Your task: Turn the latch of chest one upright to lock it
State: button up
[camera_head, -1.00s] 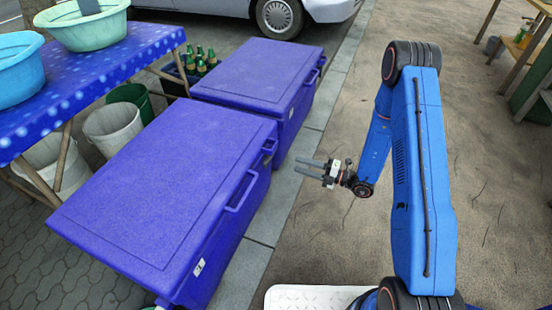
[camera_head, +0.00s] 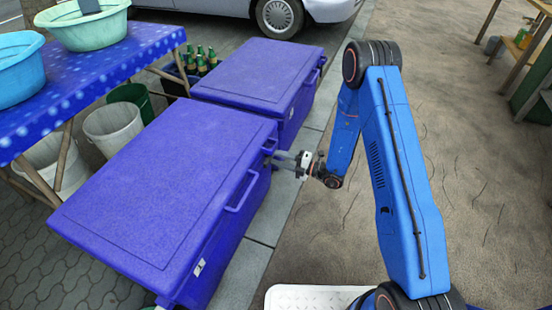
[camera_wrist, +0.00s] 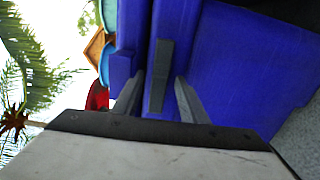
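Chest one, which I take to be the nearer purple-blue chest (camera_head: 150,185), has its lid down and a small white label (camera_head: 199,267) on its front. In the wrist view, a dark grey bar, apparently its latch (camera_wrist: 162,60), lies against the blue front (camera_wrist: 230,65). That view is rolled, with sky to the left, so the bar seems to lie about level. My gripper (camera_head: 277,158) is at the far end of the chest front. In the wrist view my gripper (camera_wrist: 159,82) is open, one finger on each side of the bar; contact cannot be told.
A second blue chest (camera_head: 260,75) stands just behind. A table with a blue cloth (camera_head: 100,65) carries basins at the left, with buckets (camera_head: 112,128) below. A crate of green bottles (camera_head: 200,60) stands beyond.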

jog(key=shift+c, duration=0.3)
grip_shut()
jog(key=n, duration=0.4)
jog(key=shift+n, duration=0.3)
jog(key=n, duration=0.9)
jog(key=shift+n, duration=2.2)
